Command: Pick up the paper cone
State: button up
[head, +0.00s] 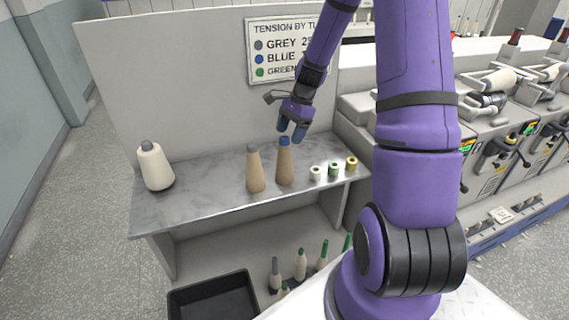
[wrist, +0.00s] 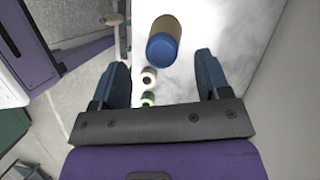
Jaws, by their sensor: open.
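Two tan paper cones stand upright on the grey marbled shelf (head: 205,193). One tan cone with a blue tip (head: 285,168) is on the right; the other, with a grey tip (head: 255,173), is just to its left. My gripper (head: 291,130) is open and empty, its fingertips just above the blue-tipped cone. In the wrist view, the blue tip (wrist: 163,50) shows ahead of the open fingers (wrist: 162,78), roughly centred between them. Part of the cone body shows beyond the tip.
A cream yarn cone (head: 154,167) stands at the shelf's left. Small white (head: 315,173), green (head: 333,169) and yellow (head: 351,163) spools stand right of the tan cones. A tension sign (head: 285,50) hangs on the back panel. A black bin (head: 212,300) and several bobbins are below.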

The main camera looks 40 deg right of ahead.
aim_at(279, 157)
jog(key=x, duration=0.4)
jog(key=shift+w+a+f, duration=0.1)
jog(key=shift+w+a, duration=0.05)
jog(key=c, duration=1.3)
jog(key=shift+o, duration=0.2)
